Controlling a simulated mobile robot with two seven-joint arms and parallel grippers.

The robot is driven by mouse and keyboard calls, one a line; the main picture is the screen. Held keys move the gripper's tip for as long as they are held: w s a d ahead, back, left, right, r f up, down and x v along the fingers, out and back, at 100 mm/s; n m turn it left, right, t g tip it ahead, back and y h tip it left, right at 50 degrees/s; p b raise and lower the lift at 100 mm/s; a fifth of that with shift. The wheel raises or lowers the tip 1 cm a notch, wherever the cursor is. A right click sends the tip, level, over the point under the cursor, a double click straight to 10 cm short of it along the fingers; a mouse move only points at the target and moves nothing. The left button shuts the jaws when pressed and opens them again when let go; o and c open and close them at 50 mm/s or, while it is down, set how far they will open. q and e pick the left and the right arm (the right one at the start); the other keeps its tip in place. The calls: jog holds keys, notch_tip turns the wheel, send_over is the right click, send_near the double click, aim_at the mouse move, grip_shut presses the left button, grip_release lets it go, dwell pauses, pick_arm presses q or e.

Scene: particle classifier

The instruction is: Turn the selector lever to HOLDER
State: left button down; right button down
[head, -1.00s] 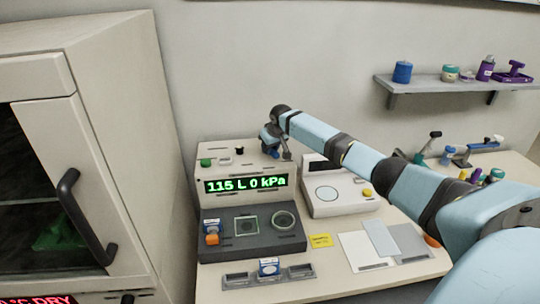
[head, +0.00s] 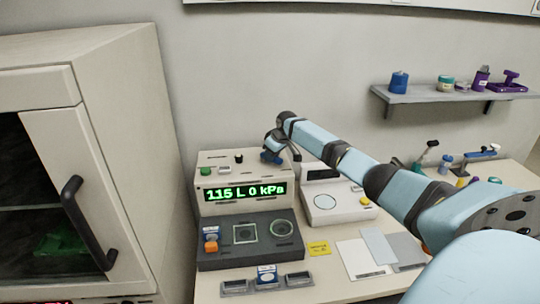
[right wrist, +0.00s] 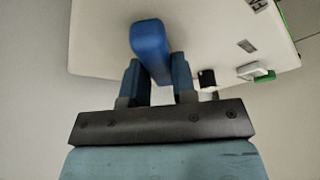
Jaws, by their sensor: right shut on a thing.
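The blue selector lever (right wrist: 150,45) sits on the pale top of the instrument. In the right wrist view it lies between the two fingers of my right gripper (right wrist: 156,85), which is shut on it. In the head view my right gripper (head: 273,157) is at the top right of the instrument box (head: 215,171) with the green display reading 115 L 0 kPa. My own arm and gripper largely hide the lever there, and I cannot read the HOLDER mark. My left gripper is not in view.
A green button (head: 205,171) and a black knob (head: 238,158) stand on the same box top. A white device (head: 345,203) with a yellow button is just to the right. A large cabinet (head: 110,100) stands at the left. A wall shelf (head: 440,95) is at upper right.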

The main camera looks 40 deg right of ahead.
jog(key=c, duration=0.9)
grip_release()
jog(key=shift+r, duration=0.1)
jog(key=shift+b+v, duration=0.85)
jog(key=shift+v, duration=6)
jog(key=shift+d, duration=0.1)
